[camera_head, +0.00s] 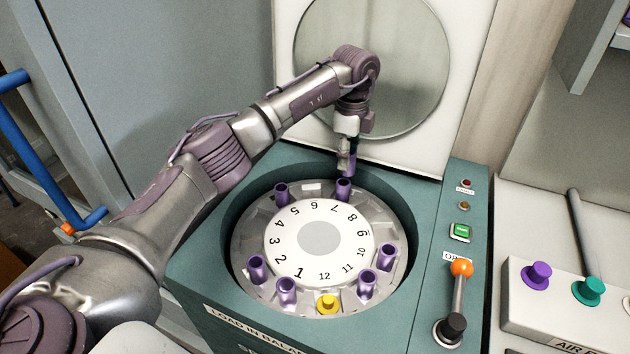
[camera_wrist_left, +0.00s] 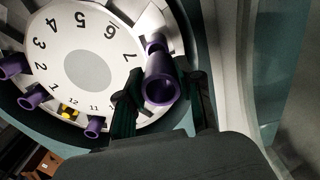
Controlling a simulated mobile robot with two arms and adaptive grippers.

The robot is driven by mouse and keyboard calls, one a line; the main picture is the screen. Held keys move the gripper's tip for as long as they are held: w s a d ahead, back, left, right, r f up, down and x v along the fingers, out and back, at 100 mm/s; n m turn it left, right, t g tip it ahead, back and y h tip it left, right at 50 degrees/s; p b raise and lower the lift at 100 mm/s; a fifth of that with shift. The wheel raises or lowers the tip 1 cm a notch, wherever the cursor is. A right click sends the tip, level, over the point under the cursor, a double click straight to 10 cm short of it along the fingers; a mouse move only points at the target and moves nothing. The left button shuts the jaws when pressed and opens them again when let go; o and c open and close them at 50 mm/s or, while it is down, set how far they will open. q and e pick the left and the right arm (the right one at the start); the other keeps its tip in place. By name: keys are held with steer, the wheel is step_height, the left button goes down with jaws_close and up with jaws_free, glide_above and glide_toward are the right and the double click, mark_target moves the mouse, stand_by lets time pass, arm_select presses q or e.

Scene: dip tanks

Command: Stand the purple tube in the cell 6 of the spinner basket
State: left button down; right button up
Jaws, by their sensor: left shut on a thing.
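My left gripper (camera_head: 347,165) is shut on a purple tube (camera_head: 351,162), held above the far side of the spinner basket (camera_head: 247,233). In the left wrist view, the held tube (camera_wrist_left: 161,80) shows its open mouth between the dark fingers of my left gripper (camera_wrist_left: 158,95). Below it, another purple tube (camera_head: 343,189) stands in the basket by number 7. Cell 6, behind number 6 (camera_head: 313,205), shows no purple tube; a pale block (camera_head: 312,188) lies near there. My right gripper is out of view.
Other purple tubes stand by number 5 (camera_head: 282,194) and along the near side (camera_head: 286,290). A yellow piece (camera_head: 327,304) sits by 12. The teal housing wall (camera_head: 404,204) surrounds the basket, with the raised lid (camera_head: 446,100) behind. An orange-knobbed lever (camera_head: 460,270) stands at right.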

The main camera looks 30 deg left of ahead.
arm_select(q)
steer(key=a, duration=0.1)
steer(key=s+a+f, duration=0.1)
steer(key=a, duration=0.1)
steer(key=a+f, duration=0.1)
steer(key=shift+s+a+f+p, duration=0.15)
steer(key=shift+s+a+p, duration=0.1)
steer(key=shift+s+p, duration=0.15)
steer(key=a+f, duration=0.2)
steer(key=shift+s+a+p, duration=0.3)
steer(key=shift+s+a+f, duration=0.15)
steer(key=shift+a+f, duration=0.15)
steer(key=shift+a, duration=0.1)
steer(key=shift+f, duration=0.3)
step_height(320, 180, down, 3)
steer(key=shift+f+p, duration=0.15)
steer(key=shift+p, duration=0.3)
steer(key=shift+f, duration=0.2)
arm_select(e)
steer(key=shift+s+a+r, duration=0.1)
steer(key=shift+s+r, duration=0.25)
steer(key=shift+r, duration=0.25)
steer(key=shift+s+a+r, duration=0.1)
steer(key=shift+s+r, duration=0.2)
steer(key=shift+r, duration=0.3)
arm_select(q)
steer(key=c, duration=0.7)
jaws_free()
steer(key=shift+c, duration=0.2)
